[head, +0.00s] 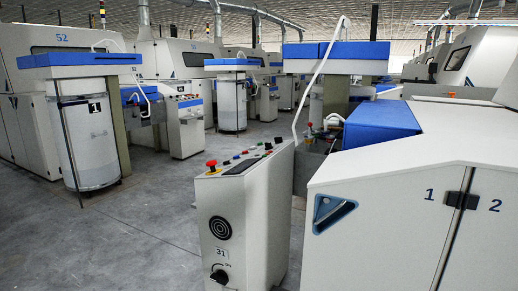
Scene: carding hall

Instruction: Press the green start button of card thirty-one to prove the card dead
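The control pedestal of card thirty-one (262,225) stands at the front centre, with a plate marked 31 (221,253) low on its narrow end. Its top panel carries a red mushroom button (211,165) at the near end, a dark display (239,168) and a row of small coloured buttons (245,153) along the far edge. The buttons are too small to tell surely which is the green start button. A black rotary switch (219,275) marked ON sits low on the end face. Neither of my grippers is in view.
A white machine housing (390,215) with doors marked 1 and 2 fills the right, close to the pedestal. Grey floor (130,240) is clear left of the pedestal.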

